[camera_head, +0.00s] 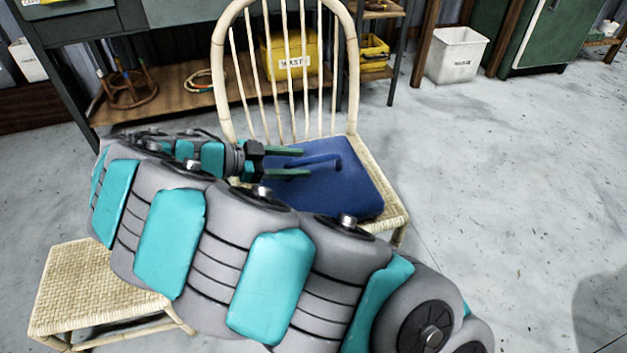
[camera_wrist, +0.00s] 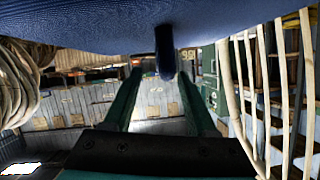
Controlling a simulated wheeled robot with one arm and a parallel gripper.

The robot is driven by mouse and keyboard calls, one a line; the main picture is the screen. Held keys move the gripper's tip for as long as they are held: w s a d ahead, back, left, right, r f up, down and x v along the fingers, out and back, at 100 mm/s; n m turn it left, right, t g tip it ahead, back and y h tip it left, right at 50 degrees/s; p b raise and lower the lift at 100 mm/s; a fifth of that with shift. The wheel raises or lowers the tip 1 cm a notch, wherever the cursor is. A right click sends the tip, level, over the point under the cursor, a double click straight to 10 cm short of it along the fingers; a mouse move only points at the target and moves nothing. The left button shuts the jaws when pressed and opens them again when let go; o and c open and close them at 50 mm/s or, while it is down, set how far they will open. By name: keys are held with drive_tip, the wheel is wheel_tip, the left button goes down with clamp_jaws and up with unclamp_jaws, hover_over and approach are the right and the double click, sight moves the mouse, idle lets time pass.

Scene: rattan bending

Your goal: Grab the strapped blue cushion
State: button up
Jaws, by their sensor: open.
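The blue cushion (camera_head: 340,190) lies on the woven seat of a pale rattan chair (camera_head: 393,208). A dark blue strap (camera_head: 318,161) stands up from its top. My gripper (camera_head: 303,162) reaches in from the left, just above the cushion, with two green fingers apart. In the wrist view the cushion (camera_wrist: 110,25) fills the top edge, and its strap (camera_wrist: 164,52) shows between the tips of my gripper (camera_wrist: 160,75). The fingers are open, with a gap on each side of the strap in that view.
The chair's spindle back (camera_head: 290,75) rises behind the cushion. A woven stool (camera_head: 95,285) stands at the lower left. A workbench shelf with a yellow bin (camera_head: 288,52) is behind, and a white bin (camera_head: 456,55) is at the back right. Floor at right is clear.

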sight(306, 159)
drive_tip(key=x, duration=0.5)
drive_tip(key=shift+w+d+r, duration=0.1)
drive_tip(key=shift+w+r, duration=0.15)
drive_tip(key=shift+w, duration=0.05)
clamp_jaws()
idle(1.1)
